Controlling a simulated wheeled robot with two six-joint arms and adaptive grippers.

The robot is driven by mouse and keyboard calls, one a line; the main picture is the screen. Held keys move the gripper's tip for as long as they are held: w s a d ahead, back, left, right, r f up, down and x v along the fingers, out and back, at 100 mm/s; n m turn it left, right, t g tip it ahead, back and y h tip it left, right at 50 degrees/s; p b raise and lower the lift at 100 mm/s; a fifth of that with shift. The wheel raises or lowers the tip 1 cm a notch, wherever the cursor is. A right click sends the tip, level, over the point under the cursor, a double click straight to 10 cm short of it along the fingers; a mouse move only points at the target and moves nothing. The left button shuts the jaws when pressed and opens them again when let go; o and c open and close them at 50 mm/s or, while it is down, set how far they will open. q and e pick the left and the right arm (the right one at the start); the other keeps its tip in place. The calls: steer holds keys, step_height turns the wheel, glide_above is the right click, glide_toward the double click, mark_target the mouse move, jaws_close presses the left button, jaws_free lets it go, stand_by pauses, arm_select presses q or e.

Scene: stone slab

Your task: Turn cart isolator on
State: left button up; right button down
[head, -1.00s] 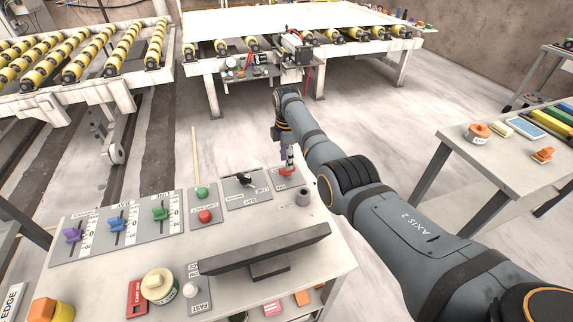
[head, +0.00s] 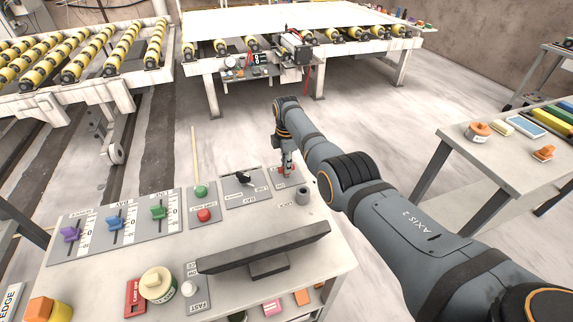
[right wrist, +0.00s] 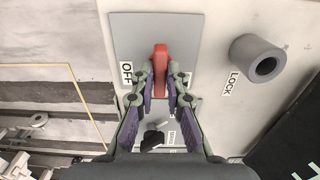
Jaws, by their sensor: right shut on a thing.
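The cart isolator is a red handle (right wrist: 160,58) on a grey plate (right wrist: 190,30), upright in the right wrist view, with an OFF label just left of its lower part. In the head view the red handle (head: 281,171) is small and partly covered by my gripper, at the console's far right corner. My right gripper (right wrist: 160,80) is shut on the handle's lower part, one finger on each side; it also shows in the head view (head: 287,172). Any ON label is hidden or unreadable. My left gripper is not in view.
A grey ring marked LOCK (right wrist: 257,58) stands close beside the plate. A black selector switch (head: 243,178), green button (head: 201,191) and red button (head: 204,215) are on the console left of the isolator. A black monitor (head: 263,248) stands in front.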

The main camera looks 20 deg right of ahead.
steer(key=m, duration=1.4)
steer(key=shift+m, duration=1.9)
steer(key=c, duration=1.4)
jaws_free()
steer(key=shift+o, duration=0.2)
